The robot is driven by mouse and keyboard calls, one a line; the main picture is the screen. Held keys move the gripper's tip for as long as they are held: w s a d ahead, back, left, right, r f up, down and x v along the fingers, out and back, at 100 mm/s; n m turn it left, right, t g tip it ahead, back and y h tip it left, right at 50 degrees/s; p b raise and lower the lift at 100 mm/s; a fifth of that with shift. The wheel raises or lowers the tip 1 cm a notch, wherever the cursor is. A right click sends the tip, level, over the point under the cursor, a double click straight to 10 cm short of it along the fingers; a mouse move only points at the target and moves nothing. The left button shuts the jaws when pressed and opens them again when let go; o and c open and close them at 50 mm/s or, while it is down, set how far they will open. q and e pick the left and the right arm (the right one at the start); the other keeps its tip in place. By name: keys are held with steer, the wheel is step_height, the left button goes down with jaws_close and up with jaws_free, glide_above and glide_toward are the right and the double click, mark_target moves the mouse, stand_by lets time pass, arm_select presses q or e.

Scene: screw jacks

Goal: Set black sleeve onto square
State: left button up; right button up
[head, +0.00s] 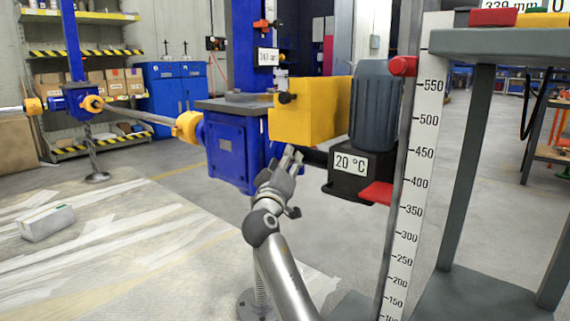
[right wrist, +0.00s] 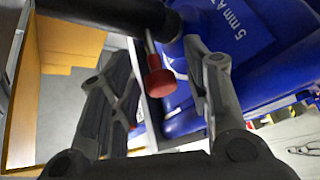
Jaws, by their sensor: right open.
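A black cylinder (head: 315,157), which looks like the black sleeve, lies level between the blue screw-jack housing (head: 228,150) and the motor side. In the right wrist view the black cylinder (right wrist: 112,14) runs across the top, up to the blue housing (right wrist: 235,55). My right gripper (head: 291,156) is open beside the housing, just below the cylinder's housing end. In the right wrist view its fingers (right wrist: 160,75) stand either side of a red-tipped lever (right wrist: 160,80); I see no grip on it. I cannot make out the square. My left gripper is out of view.
A yellow block (head: 305,112) and dark motor (head: 376,105) sit above the cylinder. A ruler post (head: 413,180) and grey table (head: 500,42) stand to the right. A shaft (head: 140,117) runs left to another jack.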

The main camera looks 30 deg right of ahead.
steer(key=v, duration=1.2)
